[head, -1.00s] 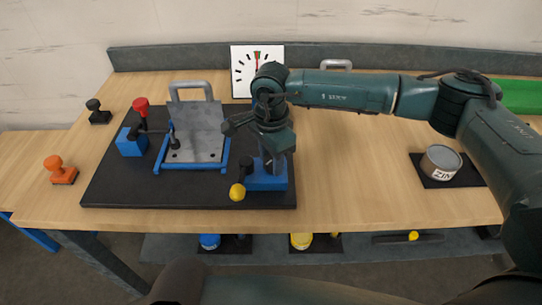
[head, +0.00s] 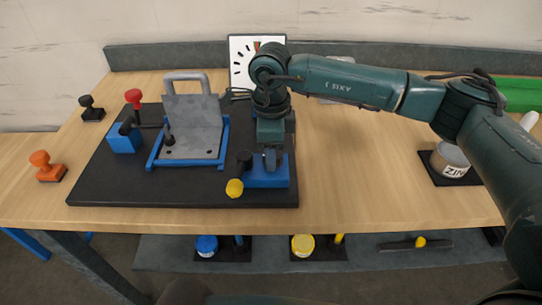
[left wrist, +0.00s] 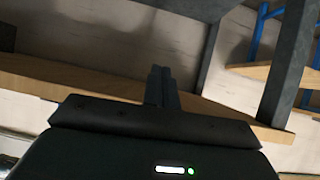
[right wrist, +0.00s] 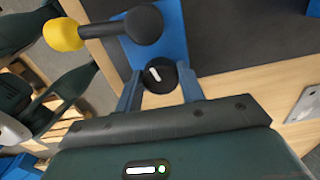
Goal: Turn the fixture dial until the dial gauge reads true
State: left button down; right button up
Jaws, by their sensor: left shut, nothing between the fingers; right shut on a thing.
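The dial gauge (head: 240,62) is a white panel with black ticks at the back of the black base plate. My right arm covers much of its face, and a red and a green mark show near its top; I cannot read the needle. The fixture dial (right wrist: 158,75) is a round black knob with a white mark in the right wrist view, by the blue block (head: 266,172). My right gripper (head: 270,158) points down over this block and is shut on the dial. My left gripper (left wrist: 162,88) is shut and empty, away from the fixture.
A yellow-tipped lever (head: 235,188) stands close by my right gripper. A grey plate in a blue frame (head: 222,140) and a red-knobbed clamp (head: 133,96) are to the left. An orange stamp (head: 45,165) and a tin (head: 450,158) stand on the bench.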

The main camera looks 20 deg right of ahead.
pick_arm(q)
jog(key=shift+d+b, duration=0.25)
jog(key=shift+b, duration=0.05)
pick_arm(e)
jog(key=shift+m, duration=0.6)
pick_arm(q)
jog(key=shift+w, duration=0.1)
pick_arm(e)
jog(key=o, duration=1)
jog(key=shift+c, duration=0.2)
jog(key=shift+r, duration=0.1)
pick_arm(q)
jog(key=shift+f+h+b, duration=0.3)
jog(key=shift+b, duration=0.45)
pick_arm(e)
notch_tip(320, 180, up, 13)
